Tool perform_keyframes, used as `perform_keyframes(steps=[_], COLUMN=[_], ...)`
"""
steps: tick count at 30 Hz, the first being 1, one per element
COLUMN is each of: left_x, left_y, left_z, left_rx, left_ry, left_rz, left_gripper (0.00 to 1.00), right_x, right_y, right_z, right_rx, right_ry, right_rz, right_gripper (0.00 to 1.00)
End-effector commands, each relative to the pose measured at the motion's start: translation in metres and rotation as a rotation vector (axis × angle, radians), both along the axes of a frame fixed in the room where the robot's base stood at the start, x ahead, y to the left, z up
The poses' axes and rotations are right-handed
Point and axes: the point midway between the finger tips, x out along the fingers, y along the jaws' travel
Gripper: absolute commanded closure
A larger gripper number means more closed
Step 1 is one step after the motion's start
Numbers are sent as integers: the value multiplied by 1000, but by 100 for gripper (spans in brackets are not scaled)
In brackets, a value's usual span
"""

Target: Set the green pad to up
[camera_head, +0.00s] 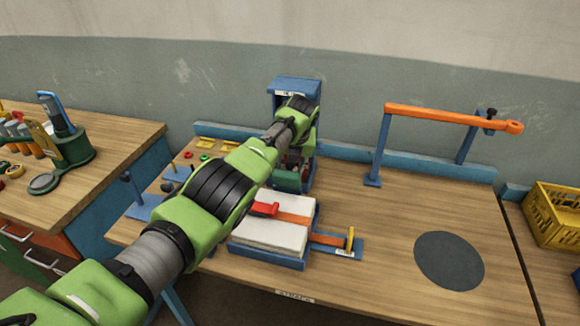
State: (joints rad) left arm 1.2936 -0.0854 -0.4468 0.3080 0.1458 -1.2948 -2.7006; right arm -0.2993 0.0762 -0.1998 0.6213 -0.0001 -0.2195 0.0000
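A dark green pad (286,181) shows low on the blue upright stand (296,84) at the back of the workbench. My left arm reaches across from the lower left, and its wrist end is in front of the stand. My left gripper (299,165) is close to the green pad, pointing down. Its fingers are small and mostly covered by my own arm, so I cannot tell whether they are open or touch the pad. The pad's upper part and the middle of the stand are hidden. My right gripper is not in view.
A white sack (269,236) with an orange band lies in a blue tray (268,259) in front of the stand, with a red clip (264,208) on it. An orange bar (440,115) spans blue posts at the right. A dark round mat (449,261) lies on clear bench.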

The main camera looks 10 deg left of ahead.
Motion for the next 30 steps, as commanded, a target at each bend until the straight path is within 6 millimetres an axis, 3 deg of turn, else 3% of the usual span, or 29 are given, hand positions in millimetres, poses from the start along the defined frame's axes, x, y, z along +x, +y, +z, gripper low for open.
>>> perform_keyframes(steps=[11, 17, 21, 30], left_x=[1, -2, -9, -28], left_y=[0, -3, -5, -17], left_z=[3, 16, 30, 86], left_rx=[1, 0, 2, 0], left_ry=[-4, -7, -6, -6], left_rz=[0, 0, -2, -1], left_gripper=[64, 64, 64, 64], right_x=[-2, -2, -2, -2], right_y=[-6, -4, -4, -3], right_z=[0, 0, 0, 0], right_rx=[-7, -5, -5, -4], right_ry=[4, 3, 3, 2], right_rz=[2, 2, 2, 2], right_gripper=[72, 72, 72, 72])
